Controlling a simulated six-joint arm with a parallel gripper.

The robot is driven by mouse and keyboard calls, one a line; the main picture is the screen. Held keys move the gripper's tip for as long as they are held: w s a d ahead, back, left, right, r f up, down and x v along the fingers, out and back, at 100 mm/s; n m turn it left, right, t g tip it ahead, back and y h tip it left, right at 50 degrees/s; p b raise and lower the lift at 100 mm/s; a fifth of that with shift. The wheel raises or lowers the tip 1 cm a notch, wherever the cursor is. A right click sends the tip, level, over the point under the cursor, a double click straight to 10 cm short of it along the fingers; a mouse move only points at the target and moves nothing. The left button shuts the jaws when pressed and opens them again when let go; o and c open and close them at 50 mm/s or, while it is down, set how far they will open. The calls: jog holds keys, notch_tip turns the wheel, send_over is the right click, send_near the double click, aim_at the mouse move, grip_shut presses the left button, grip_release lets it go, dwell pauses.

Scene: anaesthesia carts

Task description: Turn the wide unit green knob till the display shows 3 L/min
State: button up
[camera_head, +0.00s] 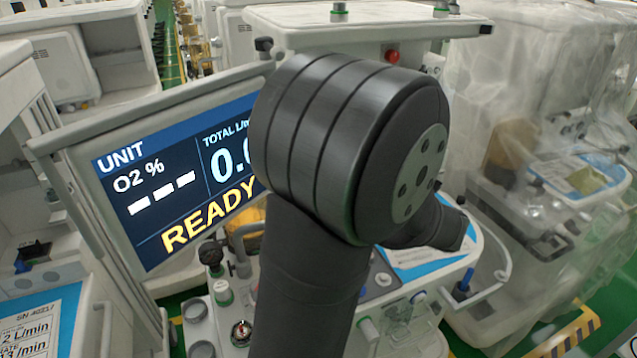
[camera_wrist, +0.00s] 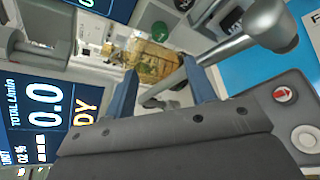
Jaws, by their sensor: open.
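The display (camera_head: 150,215) reads UNIT, O2 % with dashes, TOTAL L/min and READY; my arm covers part of its number. In the wrist view the display (camera_wrist: 40,100) is turned sideways and reads 0.0. A small dark green round thing (camera_wrist: 160,32) shows beyond the fingers in the wrist view; I cannot tell for sure that it is the wide unit's green knob. My gripper (camera_wrist: 158,75) is open, its two blue fingers apart with nothing held between them. In the head view my arm hides the gripper.
Below the display, the work surface carries a black knob (camera_head: 210,252), a white cap with a green ring (camera_head: 222,292) and a gauge (camera_head: 241,333). A jointed grey bar (camera_wrist: 240,40) lies close to the right finger. A plastic-covered cart (camera_head: 540,150) stands at right.

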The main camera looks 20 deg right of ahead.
jog(key=x, duration=1.5)
jog(key=shift+r, duration=0.1)
jog(key=c, duration=1)
jog(key=shift+n, duration=0.3)
jog(key=shift+a+n+h, duration=0.1)
jog(key=shift+n+h, duration=0.6)
jog(key=shift+n, duration=0.3)
jog(key=shift+n+g+h, duration=0.3)
jog(key=shift+n+h, duration=0.6)
jog(key=shift+n, duration=0.3)
jog(key=n+h, duration=0.3)
jog(key=n, duration=0.1)
jog(key=shift+n, duration=0.3)
